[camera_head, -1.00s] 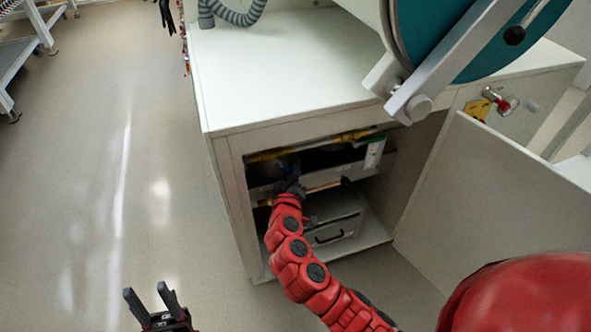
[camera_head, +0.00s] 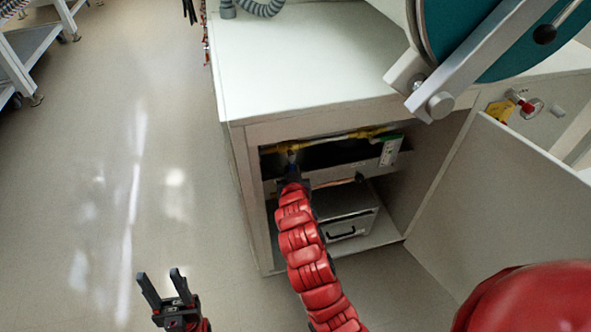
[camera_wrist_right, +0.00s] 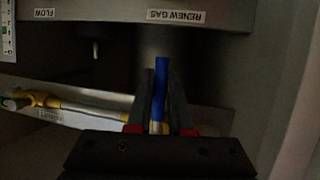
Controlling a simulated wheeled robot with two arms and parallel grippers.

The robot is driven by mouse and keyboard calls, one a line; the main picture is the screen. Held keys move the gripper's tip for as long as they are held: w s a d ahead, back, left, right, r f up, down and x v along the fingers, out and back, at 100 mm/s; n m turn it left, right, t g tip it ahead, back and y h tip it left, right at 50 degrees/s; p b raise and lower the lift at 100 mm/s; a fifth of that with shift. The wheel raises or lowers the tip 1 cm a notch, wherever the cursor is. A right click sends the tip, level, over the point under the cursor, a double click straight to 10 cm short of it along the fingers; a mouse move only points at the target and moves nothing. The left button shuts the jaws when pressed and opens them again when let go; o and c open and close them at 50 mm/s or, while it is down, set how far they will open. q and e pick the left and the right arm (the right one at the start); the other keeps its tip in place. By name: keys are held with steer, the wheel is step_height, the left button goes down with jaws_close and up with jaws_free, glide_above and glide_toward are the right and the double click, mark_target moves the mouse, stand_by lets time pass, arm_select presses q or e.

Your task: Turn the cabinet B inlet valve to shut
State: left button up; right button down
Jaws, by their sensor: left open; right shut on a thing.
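My right gripper (camera_wrist_right: 161,100) is inside the open cabinet under the white bench and is shut on a blue handle (camera_wrist_right: 160,75). The handle appears to be the inlet valve's lever. In the right wrist view it points up the picture between the fingers, in front of a pipe with yellow fittings (camera_wrist_right: 75,107). The valve body is mostly hidden by the gripper. In the head view my right gripper (camera_head: 292,175) is small and dark below the yellow pipe (camera_head: 330,141). My left gripper (camera_head: 162,287) is open and empty over the floor at the lower left.
A drawer-like box (camera_head: 345,215) sits below. The open cabinet door (camera_head: 500,200) stands at right. The floor (camera_head: 100,180) at left is clear.

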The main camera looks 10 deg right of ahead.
steer(key=shift+a+f, duration=0.15)
stand_by(0.4)
steer(key=c, duration=0.8)
jaws_free()
steer(key=shift+c, duration=0.2)
steer(key=p+v, duration=1)
steer(key=v, duration=0.7)
steer(key=shift+s+r, duration=0.2)
steer(key=shift+r, duration=0.05)
